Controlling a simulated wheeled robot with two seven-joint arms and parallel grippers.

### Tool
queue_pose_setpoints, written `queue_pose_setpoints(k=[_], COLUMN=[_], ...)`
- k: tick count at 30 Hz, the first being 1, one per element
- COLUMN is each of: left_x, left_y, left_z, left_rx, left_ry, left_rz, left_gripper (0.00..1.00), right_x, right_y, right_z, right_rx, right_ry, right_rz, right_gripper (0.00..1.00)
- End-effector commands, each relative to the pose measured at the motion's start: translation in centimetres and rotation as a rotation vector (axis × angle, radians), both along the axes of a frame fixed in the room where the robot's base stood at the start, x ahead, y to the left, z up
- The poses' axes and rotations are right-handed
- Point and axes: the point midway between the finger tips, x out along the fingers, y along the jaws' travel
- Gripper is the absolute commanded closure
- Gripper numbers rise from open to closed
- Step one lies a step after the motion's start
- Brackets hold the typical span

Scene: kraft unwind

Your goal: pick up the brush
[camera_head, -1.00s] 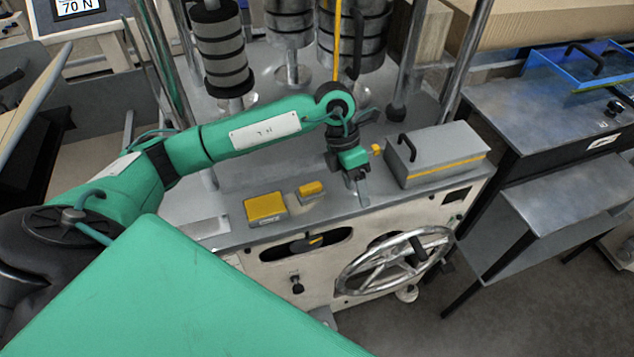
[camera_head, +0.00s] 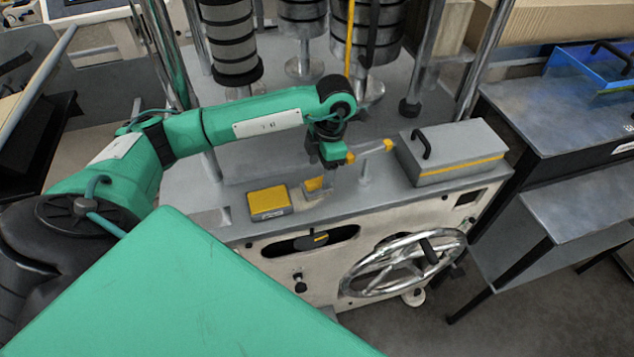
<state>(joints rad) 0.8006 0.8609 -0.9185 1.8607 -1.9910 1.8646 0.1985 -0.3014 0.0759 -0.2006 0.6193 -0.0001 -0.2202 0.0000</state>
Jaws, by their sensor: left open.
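A small grey piece with a yellow top (camera_head: 314,184), which looks like the brush, lies on the grey machine top (camera_head: 230,180); I cannot make out bristles. My left gripper (camera_head: 331,185) points down at its right side, open, and its fingers partly cover it. I cannot tell whether they touch it. A larger yellow-topped block (camera_head: 269,203) lies to the left, apart from it. A grey bar with yellow ends (camera_head: 372,149) lies to the right, behind the gripper. My right gripper is not in view.
A grey lidded box (camera_head: 455,152) with a black handle and yellow stripe stands on the right of the machine top. A short upright peg (camera_head: 365,168) stands between it and my gripper. Metal rollers (camera_head: 230,45) rise behind. A handwheel (camera_head: 405,265) sticks out in front.

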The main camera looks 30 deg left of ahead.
Motion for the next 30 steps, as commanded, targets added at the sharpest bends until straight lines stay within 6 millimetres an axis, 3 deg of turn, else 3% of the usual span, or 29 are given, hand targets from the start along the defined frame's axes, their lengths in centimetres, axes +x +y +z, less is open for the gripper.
queue_pose_setpoints(k=[10,18,19,26,30], left_x=[-0.9,-1.0,-1.0,-1.0,-1.0], left_y=[0.4,0.5,0.5,0.5,0.5], left_z=[-4.5,-4.9,-4.9,-4.9,-4.9], left_rx=[-0.001,-0.001,-0.001,-0.001,-0.001], left_ry=[0.001,-0.001,-0.001,-0.001,-0.001], left_rz=[-0.001,-0.001,-0.001,0.000,0.000], left_gripper=[0.35,0.35,0.36,0.82,0.84], right_x=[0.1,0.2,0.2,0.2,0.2], right_y=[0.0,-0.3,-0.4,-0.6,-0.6], right_z=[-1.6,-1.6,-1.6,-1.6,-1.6], right_rx=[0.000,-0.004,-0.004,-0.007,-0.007], right_ry=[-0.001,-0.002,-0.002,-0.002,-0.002], right_rz=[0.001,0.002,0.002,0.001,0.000], right_gripper=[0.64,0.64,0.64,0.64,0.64])
